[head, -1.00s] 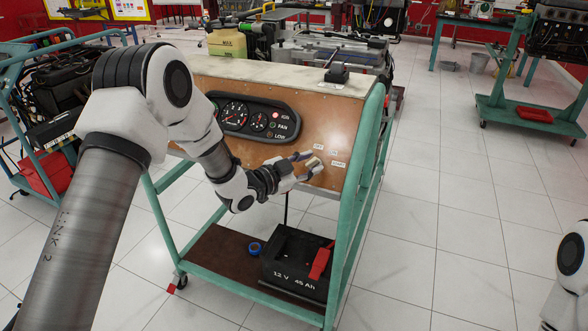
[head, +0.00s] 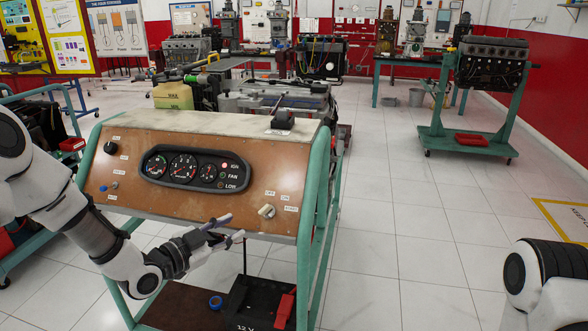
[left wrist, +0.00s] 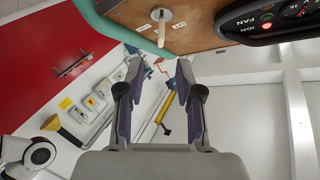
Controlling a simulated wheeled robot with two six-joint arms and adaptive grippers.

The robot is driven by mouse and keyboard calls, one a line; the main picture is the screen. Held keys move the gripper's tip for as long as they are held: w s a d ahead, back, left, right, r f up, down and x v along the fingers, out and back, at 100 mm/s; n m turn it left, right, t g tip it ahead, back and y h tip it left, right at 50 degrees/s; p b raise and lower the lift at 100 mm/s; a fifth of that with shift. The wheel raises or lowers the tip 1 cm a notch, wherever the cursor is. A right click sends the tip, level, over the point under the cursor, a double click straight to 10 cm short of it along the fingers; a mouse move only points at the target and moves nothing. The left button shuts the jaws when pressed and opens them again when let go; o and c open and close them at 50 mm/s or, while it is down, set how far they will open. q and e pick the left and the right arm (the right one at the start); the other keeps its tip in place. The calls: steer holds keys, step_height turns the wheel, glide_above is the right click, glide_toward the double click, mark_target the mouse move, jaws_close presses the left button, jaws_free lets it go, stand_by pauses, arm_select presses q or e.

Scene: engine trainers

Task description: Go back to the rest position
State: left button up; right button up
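My left gripper (head: 236,227) is in front of the lower right part of the trainer's brown panel (head: 130,197). Its two fingers are apart with nothing between them; the left wrist view also shows it open and empty (left wrist: 157,75). A pale knob (head: 267,211) on the panel is up and to the right of the fingertips, apart from them. The knob also shows in the left wrist view (left wrist: 161,28), beyond the fingers. My right gripper is out of view; only a part of my right arm shows at the lower right.
The trainer's green frame (head: 312,230) stands close by my left arm. A black battery (head: 250,300) and a blue roll (head: 216,302) are on its lower shelf. Open tiled floor lies to the right. An engine on a green stand (head: 478,105) is farther back.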

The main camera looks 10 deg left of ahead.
arm_select(q)
steer(key=s+d+f+n+g+y+p, duration=0.1)
steer(key=s+d+f+g+y+p, duration=0.2)
steer(key=s+f, duration=0.65)
steer(key=s+d+f+n+g+p, duration=0.25)
steer(key=s+f+g, duration=0.35)
steer(key=f, duration=0.7)
steer(key=s+a+f+n+g+y, duration=0.2)
steer(key=s+n, duration=0.2)
steer(key=s, duration=0.5)
steer(key=s+a+f+n+g+y, duration=0.2)
steer(key=s+f+n+g, duration=0.1)
steer(key=s, duration=0.7)
steer(key=shift+s+a+n+g+y, duration=0.3)
steer(key=shift+n+y, duration=0.1)
steer(key=shift+n, duration=0.15)
